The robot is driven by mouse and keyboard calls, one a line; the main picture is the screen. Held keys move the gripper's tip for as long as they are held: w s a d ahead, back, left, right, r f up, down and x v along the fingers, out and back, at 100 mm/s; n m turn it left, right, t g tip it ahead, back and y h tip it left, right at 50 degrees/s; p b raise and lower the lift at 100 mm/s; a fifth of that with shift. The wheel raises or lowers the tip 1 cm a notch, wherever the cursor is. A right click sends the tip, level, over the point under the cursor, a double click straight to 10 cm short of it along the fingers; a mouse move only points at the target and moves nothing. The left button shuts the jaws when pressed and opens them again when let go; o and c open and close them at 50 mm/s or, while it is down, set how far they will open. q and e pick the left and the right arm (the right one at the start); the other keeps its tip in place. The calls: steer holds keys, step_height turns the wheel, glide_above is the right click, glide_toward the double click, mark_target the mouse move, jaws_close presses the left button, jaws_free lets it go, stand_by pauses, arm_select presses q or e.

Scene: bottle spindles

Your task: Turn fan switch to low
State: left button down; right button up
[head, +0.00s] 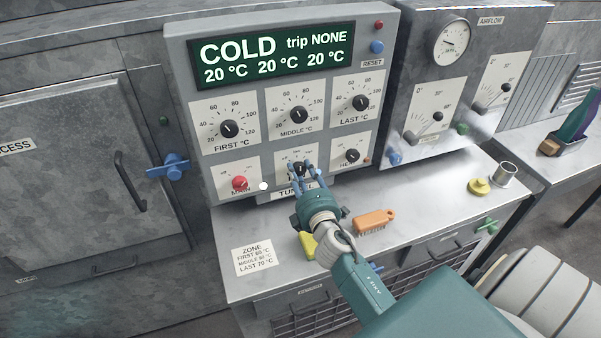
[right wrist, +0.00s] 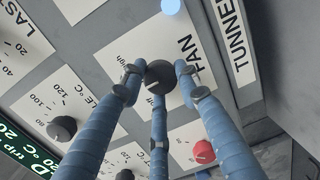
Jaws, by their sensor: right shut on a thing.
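The fan switch (right wrist: 160,77) is a dark round knob on a white plate labelled FAN in the right wrist view. The word "high" shows on the plate next to one finger. I cannot tell the knob's exact setting. My left gripper is not in view.
A red MAIN knob (head: 240,183) is left of the fan switch and a HEAT knob (head: 352,155) is right. The display (head: 278,58) reads COLD, trip NONE, 20 °C in each zone. An orange brush (head: 374,221) lies on the counter (head: 420,210) below.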

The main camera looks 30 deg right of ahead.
steer(key=shift+f, duration=0.15)
steer(key=o, duration=1.1)
steer(key=shift+d, duration=0.1)
steer(key=shift+s, duration=0.2)
steer(key=v, duration=1.1)
steer(key=shift+s, duration=0.4)
